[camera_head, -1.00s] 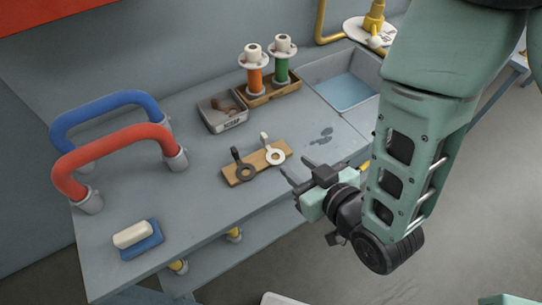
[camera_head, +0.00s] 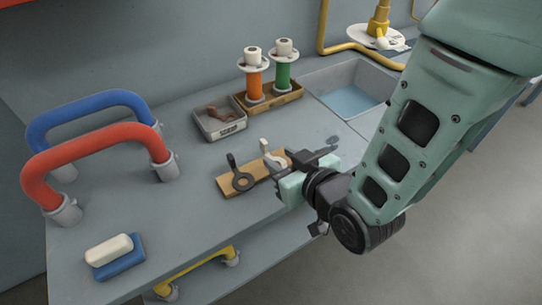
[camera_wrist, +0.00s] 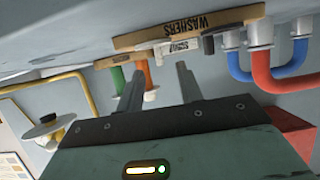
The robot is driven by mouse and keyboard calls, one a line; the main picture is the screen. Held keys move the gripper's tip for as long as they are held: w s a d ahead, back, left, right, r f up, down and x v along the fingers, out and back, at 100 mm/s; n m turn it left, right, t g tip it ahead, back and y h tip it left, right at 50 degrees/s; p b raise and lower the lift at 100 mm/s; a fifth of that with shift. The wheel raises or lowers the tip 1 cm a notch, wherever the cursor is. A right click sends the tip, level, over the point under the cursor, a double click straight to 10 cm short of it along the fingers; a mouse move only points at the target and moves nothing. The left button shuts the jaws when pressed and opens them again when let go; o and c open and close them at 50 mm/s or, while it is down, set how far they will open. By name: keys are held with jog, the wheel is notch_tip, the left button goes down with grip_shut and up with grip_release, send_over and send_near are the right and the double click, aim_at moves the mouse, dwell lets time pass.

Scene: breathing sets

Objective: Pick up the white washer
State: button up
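The white washer (camera_head: 268,150) has an upright tab and sits at the right part of a wooden board (camera_head: 226,184) on the grey bench. My gripper's nearer parts partly hide its ring. A dark washer (camera_head: 241,180) of the same shape is to its left. My gripper (camera_head: 299,160) is right beside the white washer, on its right. In the wrist view the fingers (camera_wrist: 159,82) are apart with nothing between them. The board, marked WASHERS (camera_wrist: 190,28), lies ahead of the fingertips. A pale piece there (camera_wrist: 161,50) appears to be the white washer's tab.
Behind the board are a grey bin (camera_head: 218,131) and a wooden tray (camera_head: 268,107) with orange (camera_head: 255,84) and green (camera_head: 282,75) spools. A sink (camera_head: 345,100) is at the back right. Blue (camera_head: 90,101) and red (camera_head: 92,150) handles stand left. A sponge (camera_head: 122,265) lies front left.

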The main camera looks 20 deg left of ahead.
aim_at(266, 149)
jog(key=shift+p+x, duration=0.75)
jog(key=shift+x, duration=2.25)
jog(key=shift+d, duration=0.1)
grip_shut()
